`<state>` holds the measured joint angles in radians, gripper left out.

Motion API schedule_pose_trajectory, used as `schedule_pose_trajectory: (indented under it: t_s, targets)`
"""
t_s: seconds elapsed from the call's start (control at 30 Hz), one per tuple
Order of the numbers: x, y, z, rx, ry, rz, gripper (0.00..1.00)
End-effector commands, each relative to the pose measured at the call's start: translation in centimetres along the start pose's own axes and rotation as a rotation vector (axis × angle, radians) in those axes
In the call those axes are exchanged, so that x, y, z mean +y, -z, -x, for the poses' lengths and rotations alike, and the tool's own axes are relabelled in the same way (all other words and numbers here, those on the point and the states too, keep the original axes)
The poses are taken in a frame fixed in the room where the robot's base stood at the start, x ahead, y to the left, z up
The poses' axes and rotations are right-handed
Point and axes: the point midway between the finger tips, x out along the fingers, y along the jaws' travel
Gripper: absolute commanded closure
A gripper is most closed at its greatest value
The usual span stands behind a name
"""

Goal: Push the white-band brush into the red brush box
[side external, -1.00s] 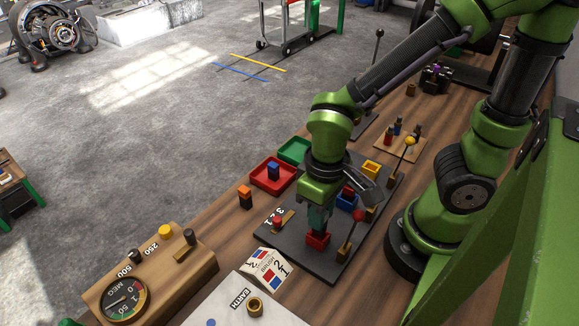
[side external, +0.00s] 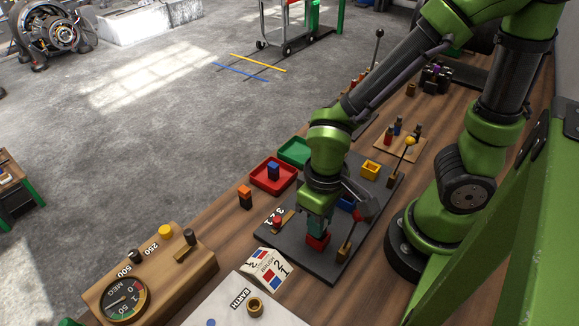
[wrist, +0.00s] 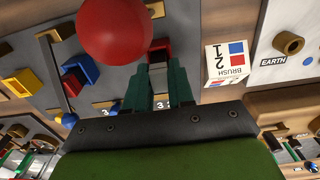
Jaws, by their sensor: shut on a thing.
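The red brush box (side external: 317,241) stands on the dark board at its near end; it also shows in the wrist view (wrist: 160,47). My gripper (side external: 316,231) is directly over the box, pointing down, fingertips close to its opening. In the wrist view my gripper (wrist: 158,92) is shut on a small grey block with a pale end (wrist: 158,70), which I take as the white-band brush. The block lies at the mouth of the red box; how far it is inside is hidden by the fingers. The side view hides the brush.
A red-knobbed lever (side external: 345,250) stands close beside my gripper; its ball (wrist: 115,30) looms in the wrist view. A blue box (wrist: 75,82) and a yellow box (side external: 370,169) sit further along the board. A BRUSH sign (side external: 267,268) stands at the near side.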

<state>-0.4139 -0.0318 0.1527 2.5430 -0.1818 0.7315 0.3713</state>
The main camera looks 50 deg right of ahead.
Motion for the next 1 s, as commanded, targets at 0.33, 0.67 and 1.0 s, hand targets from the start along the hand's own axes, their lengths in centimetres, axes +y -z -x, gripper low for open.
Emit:
schedule_pose_trajectory:
  t_s: [0.33, 0.67, 1.0]
  targets:
    - [0.0, 0.0, -0.9, -0.001, 0.0, 0.0, 1.0]
    - [0.0, 0.0, -1.2, 0.001, 0.001, 0.0, 0.54]
    - [0.0, 0.0, -1.1, 0.001, 0.001, 0.0, 0.47]
